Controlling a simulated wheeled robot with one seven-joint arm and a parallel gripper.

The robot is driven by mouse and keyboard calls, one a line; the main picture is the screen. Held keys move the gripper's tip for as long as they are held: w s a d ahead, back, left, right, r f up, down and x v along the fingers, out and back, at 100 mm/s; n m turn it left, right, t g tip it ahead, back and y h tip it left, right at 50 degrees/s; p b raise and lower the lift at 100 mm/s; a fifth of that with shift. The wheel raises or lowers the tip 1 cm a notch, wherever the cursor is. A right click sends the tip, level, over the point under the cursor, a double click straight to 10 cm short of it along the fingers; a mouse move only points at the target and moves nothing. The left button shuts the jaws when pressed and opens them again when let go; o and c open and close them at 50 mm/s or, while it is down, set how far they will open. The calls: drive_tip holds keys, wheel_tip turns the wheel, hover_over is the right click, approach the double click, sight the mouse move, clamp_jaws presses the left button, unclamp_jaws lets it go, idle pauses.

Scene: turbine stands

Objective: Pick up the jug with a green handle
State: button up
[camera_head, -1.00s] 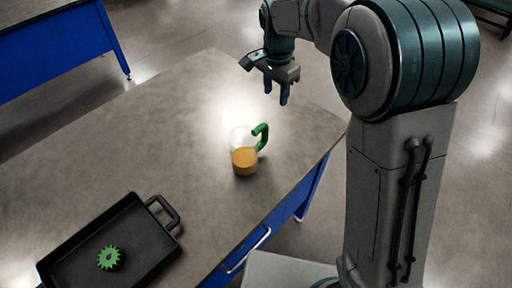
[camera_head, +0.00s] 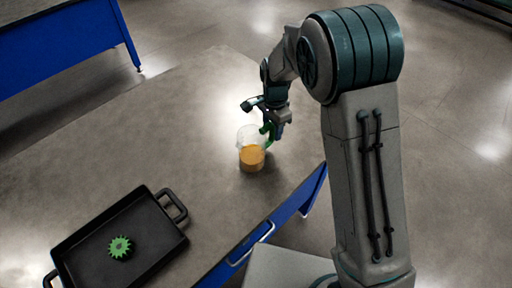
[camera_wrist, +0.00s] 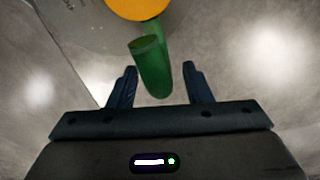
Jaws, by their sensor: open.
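The jug (camera_head: 251,157) is clear with orange-brown contents and stands upright on the table near its right edge. Its green handle (camera_head: 268,131) points toward my arm. My gripper (camera_head: 273,134) is at the handle, and its fingers partly cover it. In the wrist view the green handle (camera_wrist: 151,70) lies between the two open fingers of my gripper (camera_wrist: 160,88), with a gap visible on each side. The jug's orange contents (camera_wrist: 138,8) show at the top of that view.
A black tray (camera_head: 178,244) holding a green gear (camera_head: 120,247) sits at the lower left of the grey table (camera_head: 150,130). A blue table (camera_head: 62,45) stands at the upper left. The tabletop between tray and jug is clear.

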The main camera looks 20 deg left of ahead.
sight(272, 139)
drive_tip(key=shift+f, duration=1.5)
clamp_jaws()
drive_tip(key=shift+w+r, duration=0.1)
drive_tip(key=shift+r, duration=0.3)
drive_tip(key=r, duration=0.1)
drive_tip(key=r+b, duration=0.1)
drive_tip(key=r, duration=0.1)
drive_tip(key=shift+d+r, duration=0.3)
drive_tip(key=shift+d, duration=0.05)
drive_tip(key=d+r+b, duration=0.2)
drive_tip(key=d+r, duration=0.4)
drive_tip(key=d, duration=0.5)
drive_tip(key=shift+s+r+b, duration=0.3)
drive_tip(key=shift+r+b, duration=0.05)
